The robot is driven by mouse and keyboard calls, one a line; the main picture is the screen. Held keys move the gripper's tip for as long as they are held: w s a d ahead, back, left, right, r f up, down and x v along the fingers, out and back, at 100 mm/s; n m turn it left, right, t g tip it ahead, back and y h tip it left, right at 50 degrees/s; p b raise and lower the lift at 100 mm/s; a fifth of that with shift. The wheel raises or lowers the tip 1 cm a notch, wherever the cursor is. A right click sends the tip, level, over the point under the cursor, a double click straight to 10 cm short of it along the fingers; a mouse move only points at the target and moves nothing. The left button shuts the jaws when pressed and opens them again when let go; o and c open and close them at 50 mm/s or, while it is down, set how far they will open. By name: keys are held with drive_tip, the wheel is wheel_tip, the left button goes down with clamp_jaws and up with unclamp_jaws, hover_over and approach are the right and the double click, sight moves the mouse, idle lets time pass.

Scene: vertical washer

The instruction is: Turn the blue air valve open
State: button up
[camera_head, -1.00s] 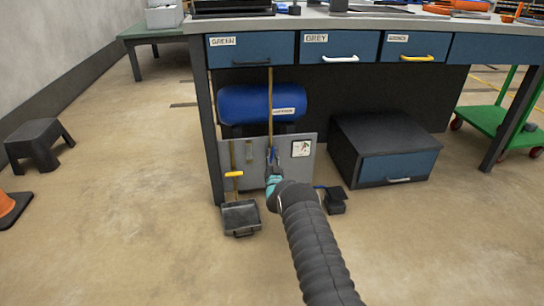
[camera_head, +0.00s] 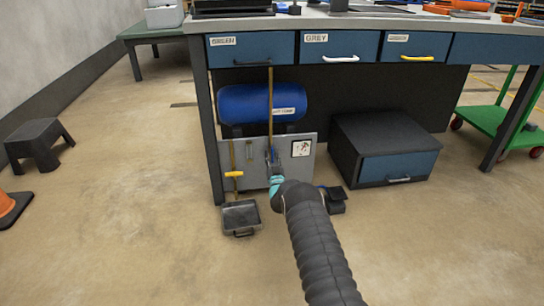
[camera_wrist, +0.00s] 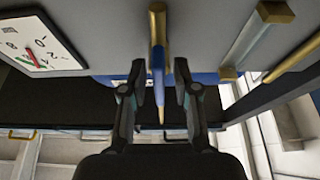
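The blue air valve handle (camera_wrist: 157,58) shows in the wrist view on a brass pipe (camera_wrist: 157,22) in front of a grey panel. My gripper (camera_wrist: 160,68) is open, with one finger on each side of the handle and visible gaps beside it. I cannot tell how deep the handle sits between the fingertips.
The grey panel (camera_head: 257,172) carries a white gauge (camera_head: 301,148) and a yellow-handled valve (camera_head: 234,174). A blue tank (camera_head: 250,104) lies behind it. A black tray (camera_head: 241,217), a pedal (camera_head: 336,199) and a drawer box (camera_head: 395,160) stand nearby. The front floor is clear.

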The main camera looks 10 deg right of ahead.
drive_tip(key=shift+s, duration=0.1)
drive_tip(key=v, duration=1.2)
drive_tip(key=shift+f, duration=0.15)
idle(0.3)
